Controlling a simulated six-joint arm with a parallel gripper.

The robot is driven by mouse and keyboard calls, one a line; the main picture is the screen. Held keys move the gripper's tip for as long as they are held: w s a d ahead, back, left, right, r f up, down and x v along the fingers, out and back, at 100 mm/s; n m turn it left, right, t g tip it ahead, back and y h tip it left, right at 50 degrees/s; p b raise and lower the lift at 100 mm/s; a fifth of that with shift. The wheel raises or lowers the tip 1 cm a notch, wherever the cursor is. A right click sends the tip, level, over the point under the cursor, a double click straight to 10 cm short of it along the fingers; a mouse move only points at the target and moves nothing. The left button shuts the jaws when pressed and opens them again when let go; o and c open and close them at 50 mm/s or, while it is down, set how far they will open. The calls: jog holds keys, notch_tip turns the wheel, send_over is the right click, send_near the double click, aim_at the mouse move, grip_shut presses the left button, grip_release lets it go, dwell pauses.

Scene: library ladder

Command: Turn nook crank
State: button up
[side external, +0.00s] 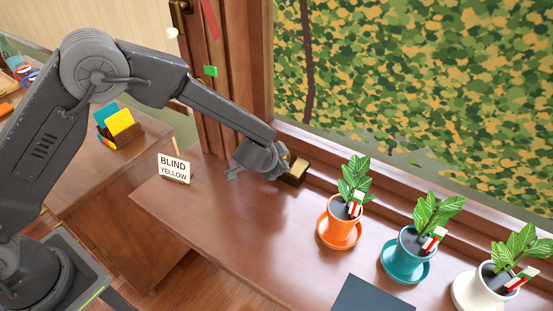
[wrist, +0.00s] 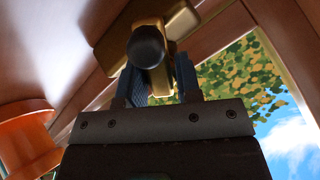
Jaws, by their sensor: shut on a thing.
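The nook crank is a brass piece (side external: 296,171) low on the wooden window frame, at the back edge of the desk. In the wrist view its brass body (wrist: 171,17) and dark round knob (wrist: 146,46) show ahead of my gripper (wrist: 157,82). My gripper's two ribbed blue-grey fingers stand either side of the brass arm under the knob and are shut on it. In the side view my gripper (side external: 277,160) is against the crank and hides part of it.
An orange pot (side external: 339,233) stands close to the crank, with a teal pot (side external: 411,243) and a white pot (side external: 490,287) further right. A card reading "BLIND YELLOW" (side external: 174,168) stands left. A dark book (side external: 371,296) lies in front. The desk's middle (side external: 235,220) is clear.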

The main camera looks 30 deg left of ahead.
jog(key=shift+n, duration=0.3)
jog(key=o, duration=0.9)
jog(key=shift+c, duration=0.2)
jog(key=v, duration=1.4)
jog(key=shift+w, duration=0.1)
